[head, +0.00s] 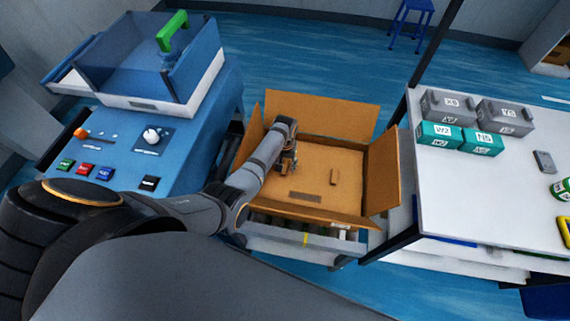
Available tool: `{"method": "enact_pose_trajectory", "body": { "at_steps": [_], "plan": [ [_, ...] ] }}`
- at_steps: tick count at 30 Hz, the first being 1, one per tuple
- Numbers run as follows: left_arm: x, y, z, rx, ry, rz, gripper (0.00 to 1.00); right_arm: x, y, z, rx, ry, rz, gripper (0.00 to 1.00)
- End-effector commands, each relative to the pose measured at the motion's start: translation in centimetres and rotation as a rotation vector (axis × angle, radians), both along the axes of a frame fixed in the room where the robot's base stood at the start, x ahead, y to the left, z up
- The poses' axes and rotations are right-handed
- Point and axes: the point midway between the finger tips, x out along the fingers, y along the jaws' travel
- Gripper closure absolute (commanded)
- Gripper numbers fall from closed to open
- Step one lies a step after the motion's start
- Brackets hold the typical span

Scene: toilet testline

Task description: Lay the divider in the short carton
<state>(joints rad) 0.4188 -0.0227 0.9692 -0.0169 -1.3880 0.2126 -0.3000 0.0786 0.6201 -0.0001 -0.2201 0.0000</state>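An open cardboard carton (381,176) stands on a low roller conveyor in the middle of the head view, its flaps spread outward. Inside it is a flat brown cardboard surface (318,165) with a darker strip near the front and a small upright brown tab (334,177) right of centre. I cannot tell whether this surface is the divider or the carton's floor. My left gripper (290,167) points down into the left part of the carton, at or just above the surface. Its fingers are small and dark, so whether they hold anything is unclear. My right gripper is out of view.
A blue test bench (120,150) with buttons and a clear-walled, green-handled box (150,65) is at left. A white table (500,195) at right carries grey boxes (478,111), teal boxes (459,137) and small items. A blue stool (410,20) stands behind on open floor.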

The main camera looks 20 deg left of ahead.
Motion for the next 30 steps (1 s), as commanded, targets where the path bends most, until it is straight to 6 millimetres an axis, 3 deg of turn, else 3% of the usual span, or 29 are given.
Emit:
{"method": "enact_pose_trajectory", "body": {
  "at_steps": [8,21,30],
  "plan": [
    [0.1,0.0,0.7,0.000,-0.002,0.000,0.53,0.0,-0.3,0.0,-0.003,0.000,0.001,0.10],
    [0.1,0.0,10.2,0.001,-0.003,0.000,0.53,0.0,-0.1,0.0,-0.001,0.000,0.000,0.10],
    [0.0,0.0,12.0,0.000,0.000,0.000,0.53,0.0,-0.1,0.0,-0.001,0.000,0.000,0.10]
  ]
}}
